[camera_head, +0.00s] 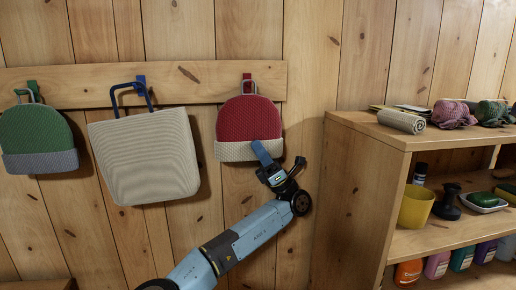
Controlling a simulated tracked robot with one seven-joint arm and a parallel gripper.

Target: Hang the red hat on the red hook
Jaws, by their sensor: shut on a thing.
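The red hat (247,119) has a knitted red crown, a pale ribbed brim and a wire loop at its top. It is upright against the pine wall, just below the red hook (247,77) on the wooden rail. The loop overlaps the lower part of the hook; I cannot tell whether it is around the hook or in front of it. My gripper (261,153) is shut on the lower right of the hat's brim. Its blue finger covers a small part of the brim, and the other finger is hidden.
A beige bag (146,158) is at the blue hook (141,80), left of the red hat. A green hat (37,137) is at the green hook (33,86) further left. A wooden shelf unit (365,139) with several items stands on the right.

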